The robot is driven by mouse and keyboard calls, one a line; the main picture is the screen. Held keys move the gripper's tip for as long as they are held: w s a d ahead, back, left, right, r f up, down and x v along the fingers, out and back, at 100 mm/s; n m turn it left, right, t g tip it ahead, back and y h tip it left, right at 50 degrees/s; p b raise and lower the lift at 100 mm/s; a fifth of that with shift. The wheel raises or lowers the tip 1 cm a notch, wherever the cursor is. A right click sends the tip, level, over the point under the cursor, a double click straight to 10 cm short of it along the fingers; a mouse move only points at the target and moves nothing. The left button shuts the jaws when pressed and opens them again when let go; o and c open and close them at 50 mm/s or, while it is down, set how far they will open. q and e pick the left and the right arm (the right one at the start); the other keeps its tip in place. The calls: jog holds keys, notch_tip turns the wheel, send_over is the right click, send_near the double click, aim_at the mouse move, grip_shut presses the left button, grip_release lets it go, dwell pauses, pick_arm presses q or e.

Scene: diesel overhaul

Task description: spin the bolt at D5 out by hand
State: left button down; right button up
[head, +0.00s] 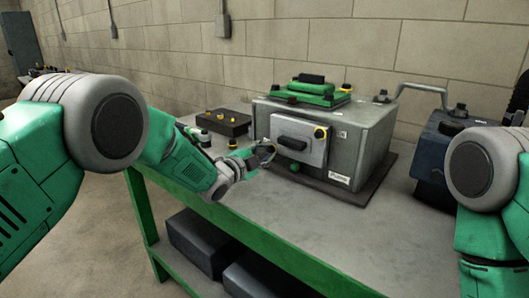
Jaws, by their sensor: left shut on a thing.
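A grey engine block (362,135) stands on the bench with a pale cover plate (312,152) and a dark handle on its front face. A bolt with a yellow ring (320,132) shows at the plate's upper right corner. My left gripper (265,152) is at the left edge of the plate and is shut on a bolt there. The fingers hide most of that bolt, and the label D5 is too small to read. My right arm comes in at the right edge; its gripper is out of view.
A dark tray (222,123) with several yellow-topped pieces sits left of the block. A green part (312,90) lies on top of the block. A dark blue unit (440,150) stands at the right. The grey bench top (300,215) is clear in front.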

pick_arm(q)
jog(key=shift+s+d+f+n, duration=0.15)
jog(key=shift+d+n, duration=0.25)
jog(key=shift+n, duration=0.6)
jog(key=c, duration=1.5)
grip_release()
jog(key=shift+o, duration=0.2)
jog(key=shift+d+r, duration=0.2)
jog(key=shift+d, duration=0.05)
jog(key=shift+s+a, duration=0.15)
jog(key=shift+a, duration=0.25)
jog(key=v, duration=1)
jog(key=shift+s+f, duration=0.1)
jog(key=shift+s, duration=0.4)
jog(key=shift+a, duration=0.15)
jog(key=shift+a, duration=0.1)
